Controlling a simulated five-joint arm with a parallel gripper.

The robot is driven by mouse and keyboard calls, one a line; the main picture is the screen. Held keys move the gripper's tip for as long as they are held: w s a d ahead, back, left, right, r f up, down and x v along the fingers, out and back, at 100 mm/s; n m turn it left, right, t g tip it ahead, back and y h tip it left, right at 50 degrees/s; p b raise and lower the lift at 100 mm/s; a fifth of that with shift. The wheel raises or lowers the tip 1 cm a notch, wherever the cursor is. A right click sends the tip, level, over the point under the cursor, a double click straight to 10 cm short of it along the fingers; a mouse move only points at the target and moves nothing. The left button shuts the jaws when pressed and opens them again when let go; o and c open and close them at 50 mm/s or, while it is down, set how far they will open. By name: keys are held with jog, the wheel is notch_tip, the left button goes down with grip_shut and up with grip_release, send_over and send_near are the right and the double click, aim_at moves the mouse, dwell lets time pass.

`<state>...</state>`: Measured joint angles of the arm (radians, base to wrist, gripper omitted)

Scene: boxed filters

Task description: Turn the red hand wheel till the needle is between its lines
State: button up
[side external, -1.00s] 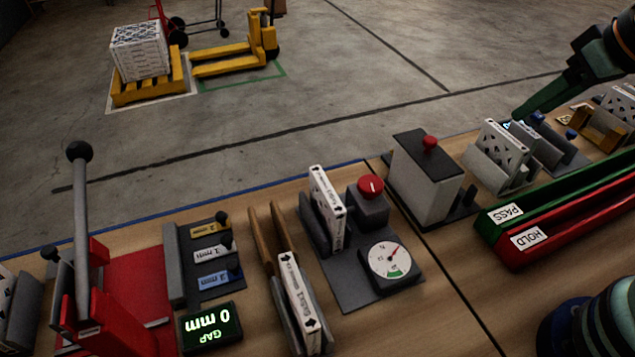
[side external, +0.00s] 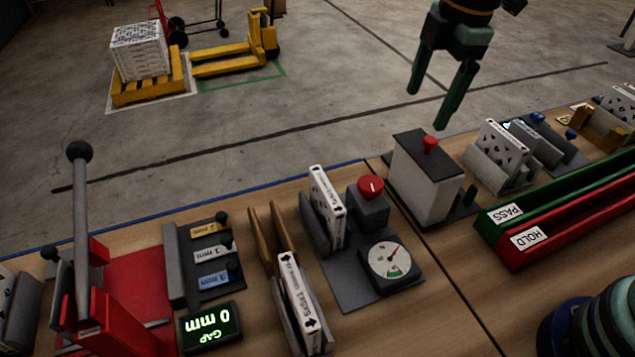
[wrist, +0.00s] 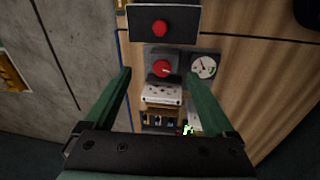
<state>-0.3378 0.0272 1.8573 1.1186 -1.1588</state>
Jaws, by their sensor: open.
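The red hand wheel (side external: 370,187) sits on a grey block on the bench, with a white mark on its top. It also shows in the wrist view (wrist: 162,69), between and beyond my fingers. The round white dial (side external: 390,259) stands in front of it; its dark red needle points up and right, away from the green band at the dial's lower edge. The dial also shows in the wrist view (wrist: 203,67). My gripper (side external: 427,110) is open and empty, high above the bench's back edge, to the right of the wheel and apart from it.
A grey box with a red knob (side external: 427,178) stands between my gripper and the wheel. A boxed filter (side external: 328,205) stands upright just left of the wheel. Green and red trays (side external: 560,215) lie at the right. A red press (side external: 90,290) with a tall lever stands at the left.

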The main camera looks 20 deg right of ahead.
aim_at(371, 183)
jog(key=w+a+f+n+g, duration=0.2)
jog(key=a+f+n, duration=0.2)
jog(key=a+n, duration=0.3)
jog(key=shift+h, duration=0.3)
jog(key=f, duration=1.2)
jog(key=shift+s+d, duration=0.15)
jog(key=shift+d, duration=0.05)
jog(key=c, duration=1.4)
